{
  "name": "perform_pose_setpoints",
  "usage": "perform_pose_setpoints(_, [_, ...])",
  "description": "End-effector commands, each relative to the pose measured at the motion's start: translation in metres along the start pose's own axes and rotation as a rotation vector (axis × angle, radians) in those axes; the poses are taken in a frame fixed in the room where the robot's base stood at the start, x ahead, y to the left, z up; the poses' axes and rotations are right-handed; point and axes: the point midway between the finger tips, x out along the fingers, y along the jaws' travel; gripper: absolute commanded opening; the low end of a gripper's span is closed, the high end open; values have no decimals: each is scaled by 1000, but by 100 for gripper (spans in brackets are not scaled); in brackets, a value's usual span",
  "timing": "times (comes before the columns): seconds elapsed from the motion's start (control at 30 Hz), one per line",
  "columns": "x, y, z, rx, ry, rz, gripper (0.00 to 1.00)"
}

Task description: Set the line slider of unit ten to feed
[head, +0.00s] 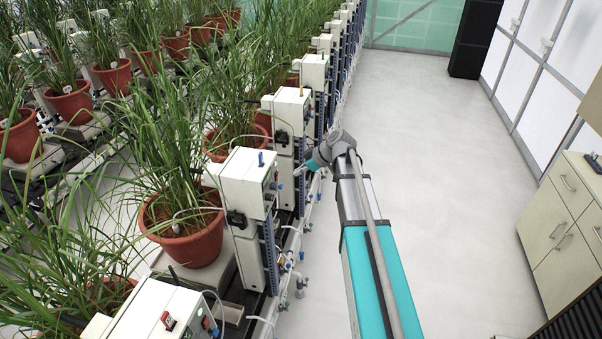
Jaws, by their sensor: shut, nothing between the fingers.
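My arm reaches forward from the bottom, and my gripper (299,172) is at its far end, pointing left toward the row of white control units. It is small in the view; its fingers are shut with nothing between them. The tips are close to the front side of a white unit (246,181) with a blue knob on top and small controls on its right face (273,180). I cannot tell whether they touch it. No unit number is readable, so I cannot tell which is unit ten. The line slider and its setting cannot be made out.
Potted grasses stand on scales to the left, including a near terracotta pot (188,240). Tubes and small valves (299,285) stick out low into the aisle. The pale floor (430,150) is clear. A drawer cabinet (565,215) stands at the right.

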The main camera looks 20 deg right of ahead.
Motion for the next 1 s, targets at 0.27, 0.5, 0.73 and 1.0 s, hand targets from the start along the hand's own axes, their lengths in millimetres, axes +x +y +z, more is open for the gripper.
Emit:
perform_pose_setpoints(0.27, [33, 0, 3, -2, 0, -1, 0])
perform_pose_setpoints(0.5, [58, 0, 2, -2, 0, 0, 0])
perform_pose_setpoints(0.73, [73, 0, 1, -2, 0, 0, 0])
perform_pose_setpoints(1.0, [78, 0, 0, -1, 0, 0, 0])
